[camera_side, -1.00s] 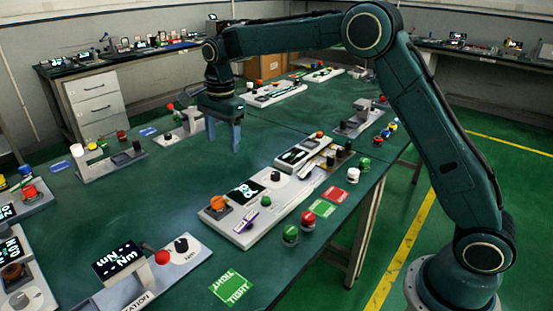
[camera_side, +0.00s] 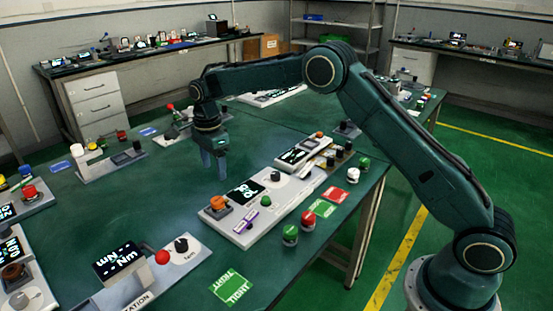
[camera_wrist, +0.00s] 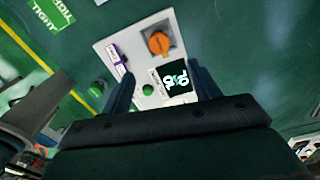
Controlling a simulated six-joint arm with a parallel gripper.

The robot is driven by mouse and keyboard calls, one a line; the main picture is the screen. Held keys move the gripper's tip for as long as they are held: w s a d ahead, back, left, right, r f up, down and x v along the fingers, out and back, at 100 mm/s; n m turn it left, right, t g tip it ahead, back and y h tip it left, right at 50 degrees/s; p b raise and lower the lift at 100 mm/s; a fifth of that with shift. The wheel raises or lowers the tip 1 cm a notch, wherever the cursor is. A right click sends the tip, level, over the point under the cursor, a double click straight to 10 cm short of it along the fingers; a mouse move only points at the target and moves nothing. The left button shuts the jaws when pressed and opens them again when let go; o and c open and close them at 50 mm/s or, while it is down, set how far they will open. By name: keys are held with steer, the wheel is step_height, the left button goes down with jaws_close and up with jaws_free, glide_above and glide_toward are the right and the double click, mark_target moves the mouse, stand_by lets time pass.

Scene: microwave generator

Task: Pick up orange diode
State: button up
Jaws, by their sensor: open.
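In the side view an orange knob-like part, the likely orange diode (camera_side: 218,203), sits on a dark base at the near left end of a long white panel. In the wrist view the orange diode (camera_wrist: 159,43) shows at the top of the panel, beyond my fingertips. My gripper (camera_side: 215,165) points down, open and empty, above the green table and behind the panel, up and left of its black display. In the wrist view my gripper (camera_wrist: 163,82) has its two fingers apart, with the panel visible between and beyond them.
The black display (camera_side: 245,191), a green button (camera_side: 265,201) and a purple part (camera_side: 245,220) sit close to the orange diode. Red and green buttons and cards lie on the table right of the panel. A second panel with a red ball (camera_side: 162,257) stands at the near left.

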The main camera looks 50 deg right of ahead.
glide_above(218, 200)
steer(key=shift+w+d+f, duration=0.1)
steer(key=shift+f, duration=2.6)
steer(key=shift+f, duration=2.6)
steer(key=c, duration=1.2)
steer(key=shift+r, duration=0.15)
step_height(218, 200, up, 20)
steer(key=shift+f, duration=0.1)
